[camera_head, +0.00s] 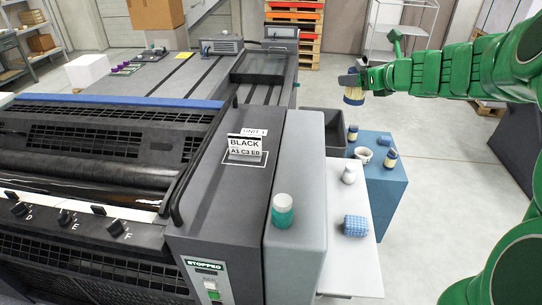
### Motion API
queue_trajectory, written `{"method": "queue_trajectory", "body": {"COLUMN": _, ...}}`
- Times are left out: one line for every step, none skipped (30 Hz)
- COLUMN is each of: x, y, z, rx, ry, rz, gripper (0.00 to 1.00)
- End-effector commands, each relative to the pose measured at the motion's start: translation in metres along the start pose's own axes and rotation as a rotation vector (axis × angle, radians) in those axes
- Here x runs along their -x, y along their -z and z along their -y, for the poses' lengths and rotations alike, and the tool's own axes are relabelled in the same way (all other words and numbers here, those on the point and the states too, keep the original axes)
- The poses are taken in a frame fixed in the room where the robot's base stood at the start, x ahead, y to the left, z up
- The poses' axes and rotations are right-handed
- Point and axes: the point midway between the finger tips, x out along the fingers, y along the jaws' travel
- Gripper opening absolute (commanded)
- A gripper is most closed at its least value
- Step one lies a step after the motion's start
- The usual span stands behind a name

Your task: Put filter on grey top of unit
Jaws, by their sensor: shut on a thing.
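My gripper (366,79), on the green arm at the upper right, is shut on a short tan cylinder with dark blue ends, which I take for the filter (353,96). It hangs in the air beyond and above the blue cabinet, right of the unit. The fingers are small and partly merge with its dark blue end. The unit's light grey top (297,160) is at the centre, left of and nearer than my gripper. A white-capped teal jar (283,212) stands on its near end. The filter is apart from the unit.
A darker panel with a BLACK sign (245,147) adjoins the grey top. A white side table (348,268) holds a blue checked roll (355,225) and a small white item. A blue cabinet (388,190) carries small bottles and a white cup. A dark bin (325,124) stands behind.

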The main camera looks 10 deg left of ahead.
Motion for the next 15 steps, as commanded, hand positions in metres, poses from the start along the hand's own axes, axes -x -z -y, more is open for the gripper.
{"method": "queue_trajectory", "body": {"x": -0.006, "y": -0.003, "z": -0.009, "rx": 0.01, "ry": -0.022, "rz": 0.001, "gripper": 0.3}}
{"method": "queue_trajectory", "body": {"x": -0.011, "y": -0.005, "z": -0.015, "rx": 0.016, "ry": -0.037, "rz": 0.001, "gripper": 0.3}}
{"method": "queue_trajectory", "body": {"x": -0.016, "y": -0.007, "z": -0.022, "rx": 0.024, "ry": -0.055, "rz": 0.001, "gripper": 0.3}}
{"method": "queue_trajectory", "body": {"x": -0.019, "y": -0.009, "z": -0.028, "rx": 0.031, "ry": -0.069, "rz": 0.002, "gripper": 0.3}}
{"method": "queue_trajectory", "body": {"x": -0.023, "y": -0.011, "z": -0.034, "rx": 0.037, "ry": -0.084, "rz": 0.002, "gripper": 0.3}}
{"method": "queue_trajectory", "body": {"x": -0.029, "y": -0.013, "z": -0.043, "rx": 0.046, "ry": -0.104, "rz": 0.002, "gripper": 0.3}}
{"method": "queue_trajectory", "body": {"x": -0.032, "y": -0.015, "z": -0.049, "rx": 0.053, "ry": -0.118, "rz": 0.002, "gripper": 0.3}}
{"method": "queue_trajectory", "body": {"x": -0.036, "y": -0.016, "z": -0.055, "rx": 0.059, "ry": -0.132, "rz": 0.002, "gripper": 0.3}}
{"method": "queue_trajectory", "body": {"x": -0.041, "y": -0.018, "z": -0.064, "rx": 0.068, "ry": -0.152, "rz": 0.002, "gripper": 0.3}}
{"method": "queue_trajectory", "body": {"x": -0.044, "y": -0.019, "z": -0.07, "rx": 0.074, "ry": -0.166, "rz": 0.002, "gripper": 0.3}}
{"method": "queue_trajectory", "body": {"x": -0.046, "y": -0.021, "z": -0.075, "rx": 0.078, "ry": -0.178, "rz": 0.002, "gripper": 0.3}}
{"method": "queue_trajectory", "body": {"x": -0.05, "y": -0.022, "z": -0.082, "rx": 0.085, "ry": -0.196, "rz": 0.002, "gripper": 0.3}}
{"method": "queue_trajectory", "body": {"x": -0.052, "y": -0.023, "z": -0.087, "rx": 0.09, "ry": -0.207, "rz": 0.002, "gripper": 0.3}}
{"method": "queue_trajectory", "body": {"x": -0.054, "y": -0.024, "z": -0.091, "rx": 0.094, "ry": -0.217, "rz": 0.002, "gripper": 0.3}}
{"method": "queue_trajectory", "body": {"x": -0.057, "y": -0.025, "z": -0.097, "rx": 0.099, "ry": -0.229, "rz": 0.002, "gripper": 0.3}}
